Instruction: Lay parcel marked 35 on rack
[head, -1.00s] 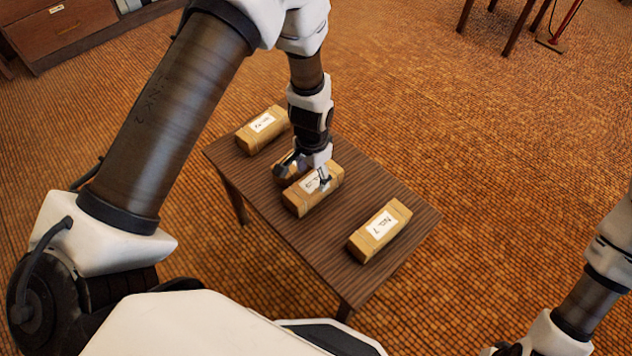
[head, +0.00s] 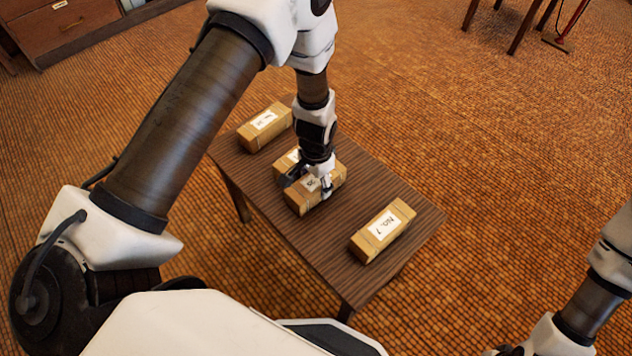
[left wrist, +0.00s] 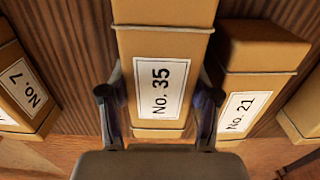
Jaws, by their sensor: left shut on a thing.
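The parcel marked No. 35 (left wrist: 165,50) is a tan box with a white label, upright in the left wrist view between my left gripper's fingers (left wrist: 158,95). In the head view that parcel (head: 304,203) is at the middle of the small dark table. My left gripper (head: 310,183) comes down on it from above and is shut on its two sides. I cannot tell whether the parcel is clear of the tabletop. The fingers hide part of its label in the head view. My right gripper is out of view. No rack is recognisable.
Parcel No. 21 (left wrist: 250,85) is close beside the held one. Parcel No. 7 (head: 382,231) lies nearer the table's right end, and another parcel (head: 265,127) lies at the far left. The wooden table (head: 300,246) has bare room around No. 7. Drawers (head: 65,25) stand at the back left.

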